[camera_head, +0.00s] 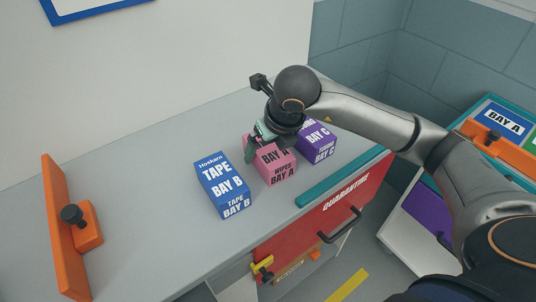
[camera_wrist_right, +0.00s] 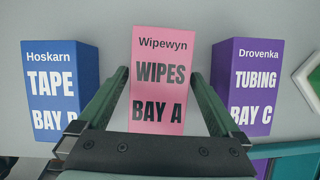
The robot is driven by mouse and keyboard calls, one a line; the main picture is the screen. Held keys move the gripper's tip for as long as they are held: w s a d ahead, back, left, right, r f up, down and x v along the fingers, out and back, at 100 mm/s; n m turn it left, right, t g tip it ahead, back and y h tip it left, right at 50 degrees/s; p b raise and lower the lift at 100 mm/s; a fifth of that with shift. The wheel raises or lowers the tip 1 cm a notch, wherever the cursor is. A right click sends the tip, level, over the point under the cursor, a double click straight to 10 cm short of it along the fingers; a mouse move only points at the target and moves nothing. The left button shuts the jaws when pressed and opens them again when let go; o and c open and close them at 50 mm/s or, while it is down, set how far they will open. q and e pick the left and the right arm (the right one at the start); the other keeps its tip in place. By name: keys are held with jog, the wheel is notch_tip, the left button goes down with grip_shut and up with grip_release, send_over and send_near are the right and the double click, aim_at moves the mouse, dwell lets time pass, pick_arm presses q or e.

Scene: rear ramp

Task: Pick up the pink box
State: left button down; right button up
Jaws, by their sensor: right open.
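The pink box (camera_head: 277,169), lettered WIPES BAY A, stands on the grey counter between a blue box and a purple box. My right gripper (camera_head: 257,138) is over the pink box in the head view and partly covers its top. In the right wrist view, the pink box (camera_wrist_right: 159,80) lies between the two green fingers of my right gripper (camera_wrist_right: 159,92), which is open, with a small gap visible on each side. The lower part of the box is hidden behind the gripper's body. My left gripper is not in view.
The blue TAPE BAY B box (camera_head: 222,186) stands close left, and the purple TUBING BAY C box (camera_head: 318,142) close right. A teal strip (camera_head: 345,178) edges the counter above a red QUARANTINE panel (camera_head: 335,208). An orange bracket (camera_head: 70,228) stands left.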

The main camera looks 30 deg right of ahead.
dwell(0.4)
jog(key=c, duration=1.4)
jog(key=shift+r+p, duration=0.3)
jog(key=shift+p, duration=0.15)
notch_tip(320, 180, up, 3)
jog(key=shift+w+b, duration=0.1)
jog(key=shift+b, duration=0.25)
jog(key=s+r, duration=0.1)
jog(key=r, duration=0.1)
jog(key=s+d+r, duration=0.1)
jog(key=s+r, duration=0.1)
jog(key=s+d+r, duration=0.1)
jog(key=s+r, duration=0.1)
jog(key=shift+r, duration=0.1)
jog(key=s+d+r, duration=0.3)
jog(key=s, duration=0.5)
jog(key=shift+d+r+b, duration=0.2)
jog(key=shift+r+b, duration=0.1)
jog(key=shift+b, duration=0.15)
